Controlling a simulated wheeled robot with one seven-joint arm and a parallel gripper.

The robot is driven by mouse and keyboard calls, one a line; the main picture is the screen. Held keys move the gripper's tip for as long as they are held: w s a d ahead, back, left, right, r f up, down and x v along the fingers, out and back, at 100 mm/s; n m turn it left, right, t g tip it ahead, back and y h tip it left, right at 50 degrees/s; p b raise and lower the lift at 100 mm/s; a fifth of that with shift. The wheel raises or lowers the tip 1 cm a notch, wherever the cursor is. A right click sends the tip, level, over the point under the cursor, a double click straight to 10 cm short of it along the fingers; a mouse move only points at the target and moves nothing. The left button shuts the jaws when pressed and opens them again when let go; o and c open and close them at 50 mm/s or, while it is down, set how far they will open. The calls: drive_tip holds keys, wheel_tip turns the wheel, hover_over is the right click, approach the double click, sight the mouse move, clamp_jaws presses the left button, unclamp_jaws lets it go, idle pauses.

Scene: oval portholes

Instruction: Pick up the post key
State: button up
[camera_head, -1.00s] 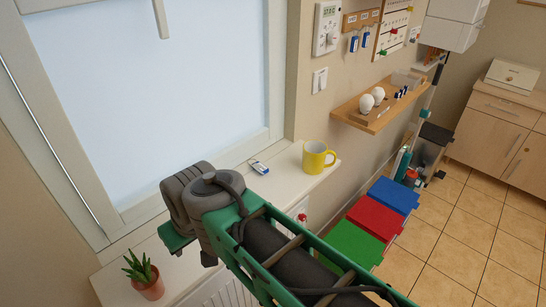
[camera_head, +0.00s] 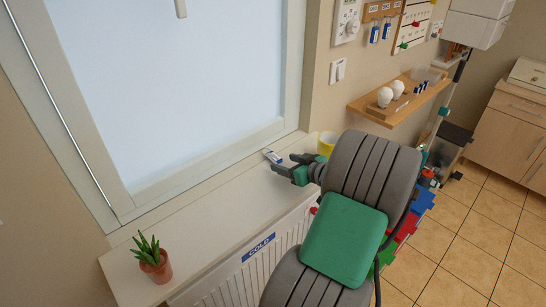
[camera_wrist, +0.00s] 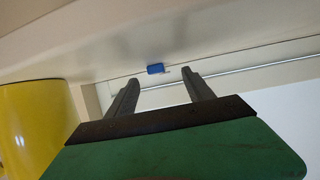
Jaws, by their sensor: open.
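A key with a blue-and-white tag (camera_head: 273,156) lies on the white windowsill near the window frame. I cannot read its label, so I cannot confirm it is the post key. My gripper (camera_head: 288,164) is open and empty, low over the sill, with its fingers pointing at this key. In the wrist view the blue tag (camera_wrist: 155,69) shows just beyond and between the open fingertips (camera_wrist: 162,80), apart from them. A short metal bit shows at the tag's right end. Two more blue-tagged keys (camera_head: 374,33) hang from the wooden hook rail on the wall.
The yellow mug (camera_head: 327,143) stands on the sill behind my wrist, mostly hidden; it is close on the left in the wrist view (camera_wrist: 32,125). A potted plant (camera_head: 155,261) stands at the sill's near end. The sill between plant and gripper is clear.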

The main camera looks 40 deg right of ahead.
sight(275, 158)
drive_tip(key=x, duration=0.2)
drive_tip(key=p+x, duration=0.1)
drive_tip(key=x, duration=0.1)
drive_tip(key=shift+w+d+r, duration=0.15)
drive_tip(key=shift+w, duration=0.15)
drive_tip(key=shift+s, duration=0.1)
clamp_jaws()
